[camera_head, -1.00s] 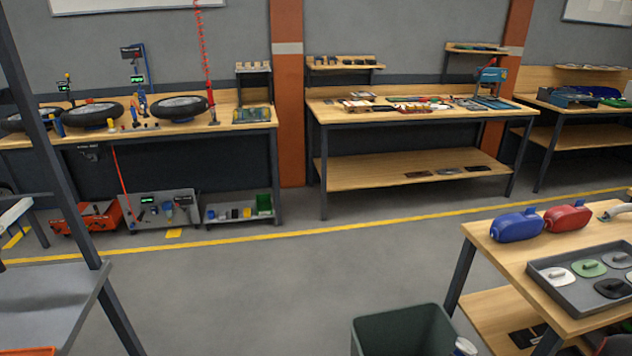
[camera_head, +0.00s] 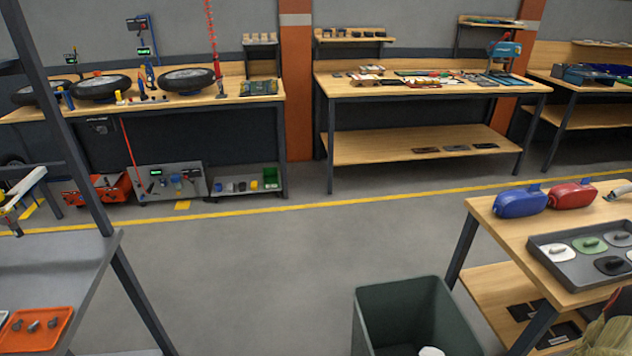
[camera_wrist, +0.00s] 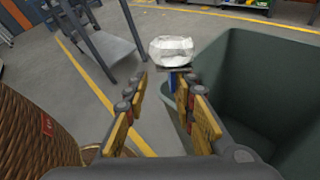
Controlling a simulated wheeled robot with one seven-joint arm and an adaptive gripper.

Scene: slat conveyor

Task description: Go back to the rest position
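My gripper (camera_wrist: 160,84) shows only in the wrist view. Its two yellow-padded fingers stand apart, with a gap between them and nothing clearly held. A white, crumpled-looking thing (camera_wrist: 171,47) with a blue part below shows just beyond the fingertips; I cannot tell what it is or how far off. The dark green open bin (camera_wrist: 262,85) is to the right of the fingers. The bin also shows at the bottom of the head view (camera_head: 408,292), with a white thing (camera_head: 431,351) low at its lower edge. My arm is not clearly visible in the head view.
A wicker basket (camera_wrist: 35,125) is close on the left in the wrist view. In the head view, a wooden bench (camera_head: 500,236) with a grey tray (camera_head: 543,245) stands at right, and a grey table (camera_head: 60,270) with an orange tray (camera_head: 37,329) at left.

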